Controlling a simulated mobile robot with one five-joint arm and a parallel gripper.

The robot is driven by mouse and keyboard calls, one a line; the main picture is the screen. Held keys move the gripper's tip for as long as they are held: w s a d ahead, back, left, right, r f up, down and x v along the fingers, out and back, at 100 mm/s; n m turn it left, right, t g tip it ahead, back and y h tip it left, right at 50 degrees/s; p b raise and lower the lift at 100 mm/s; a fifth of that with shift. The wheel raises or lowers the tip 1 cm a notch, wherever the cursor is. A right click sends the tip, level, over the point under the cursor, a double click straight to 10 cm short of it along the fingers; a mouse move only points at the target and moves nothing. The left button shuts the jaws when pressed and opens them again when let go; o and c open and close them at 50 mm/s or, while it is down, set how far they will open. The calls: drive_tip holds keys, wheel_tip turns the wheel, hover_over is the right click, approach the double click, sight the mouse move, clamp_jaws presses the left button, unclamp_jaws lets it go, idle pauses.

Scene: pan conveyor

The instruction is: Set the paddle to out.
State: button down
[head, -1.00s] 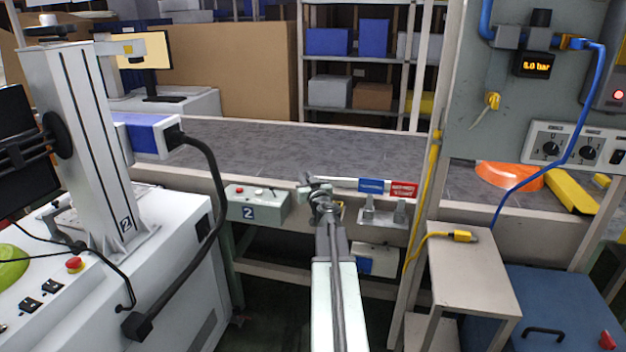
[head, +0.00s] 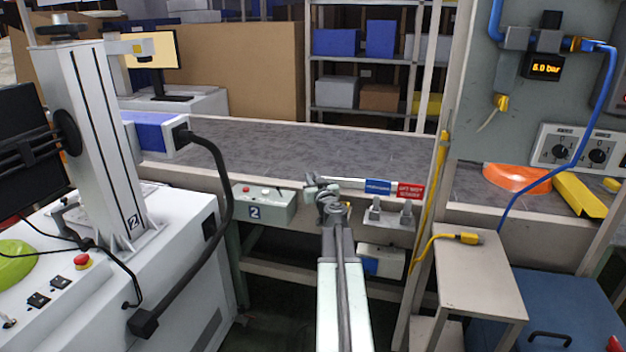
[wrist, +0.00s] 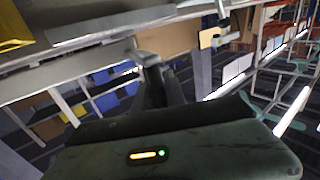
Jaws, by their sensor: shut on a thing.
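A thin pale bar (head: 346,182), which looks like the paddle, lies along the conveyor's front edge, left of a blue sign and a red sign. My gripper (head: 327,192) is at the bar's left end, at the front rail. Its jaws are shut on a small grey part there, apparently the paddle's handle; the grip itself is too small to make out. In the wrist view my gripper (wrist: 148,58) points up toward a pale rail, and the held part is hardly visible. The sign lettering is too small to read surely.
The grey conveyor belt (head: 270,145) runs behind. A control box (head: 264,205) marked 2 is left of my gripper; a bracket with two grey blocks (head: 390,212) is right. A yellow cable (head: 432,205) hangs beside the post.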

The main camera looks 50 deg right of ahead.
drive_tip(key=shift+s+d, duration=0.1)
drive_tip(key=shift+d, duration=0.1)
drive_tip(key=c, duration=1.4)
unclamp_jaws()
drive_tip(key=shift+o, duration=0.2)
drive_tip(key=shift+a, duration=0.15)
drive_tip(key=v, duration=0.7)
drive_tip(key=shift+s+a, duration=0.15)
drive_tip(key=shift+s, duration=0.15)
